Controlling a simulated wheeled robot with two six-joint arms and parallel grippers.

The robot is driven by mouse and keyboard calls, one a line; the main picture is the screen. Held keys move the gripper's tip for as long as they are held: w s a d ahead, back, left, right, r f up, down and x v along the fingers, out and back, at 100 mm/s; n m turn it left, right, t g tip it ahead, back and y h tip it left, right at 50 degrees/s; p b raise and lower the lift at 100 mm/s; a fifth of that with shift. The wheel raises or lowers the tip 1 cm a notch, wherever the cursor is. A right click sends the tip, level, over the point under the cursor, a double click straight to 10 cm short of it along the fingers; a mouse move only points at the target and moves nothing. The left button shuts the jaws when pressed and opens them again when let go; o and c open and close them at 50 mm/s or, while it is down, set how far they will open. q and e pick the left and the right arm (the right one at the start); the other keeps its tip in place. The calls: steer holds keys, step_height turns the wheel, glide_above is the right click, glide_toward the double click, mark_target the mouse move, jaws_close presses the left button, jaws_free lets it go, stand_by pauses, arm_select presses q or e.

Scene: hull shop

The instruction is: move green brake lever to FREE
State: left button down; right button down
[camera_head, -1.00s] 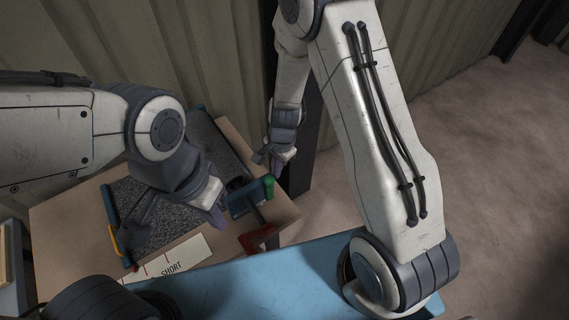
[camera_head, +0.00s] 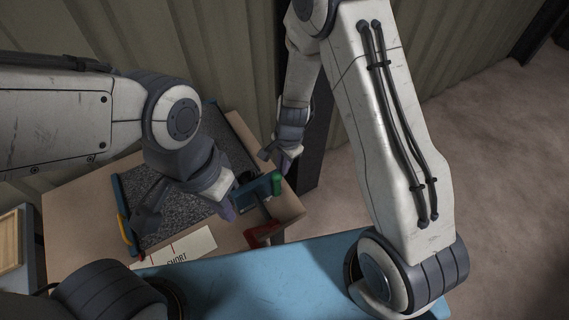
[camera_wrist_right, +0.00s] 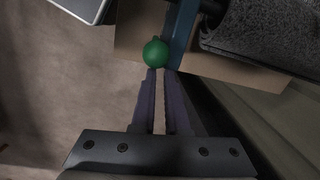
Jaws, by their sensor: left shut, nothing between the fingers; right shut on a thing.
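The green brake lever's rounded green grip (camera_head: 277,183) stands at the right end of a blue bracket (camera_head: 258,189) on the tan tabletop. It also shows as a green ball (camera_wrist_right: 155,52) in the right wrist view. My right gripper (camera_head: 286,164) reaches down from behind it. In the wrist view its fingertips (camera_wrist_right: 161,70) are at the lower edge of the ball, shut on the lever with a narrow gap between the fingers. My left gripper (camera_head: 228,212) is shut and empty, left of the blue bracket. Any FREE marking is not visible.
A dark speckled slab (camera_head: 183,208) lies on the tan table (camera_head: 80,205), with a yellow handle (camera_head: 124,230) at its left. A red part (camera_head: 263,234) sits in front of the bracket. A card (camera_head: 190,245) reads SHORT. A ribbed wall (camera_head: 215,60) stands behind.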

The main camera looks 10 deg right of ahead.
arm_select(q)
steer(key=shift+w+d, duration=0.1)
steer(key=shift+w, duration=0.3)
arm_select(e)
step_height(320, 180, up, 10)
steer(key=a, duration=0.1)
steer(key=shift+a+f, duration=0.2)
steer(key=shift+f, duration=0.05)
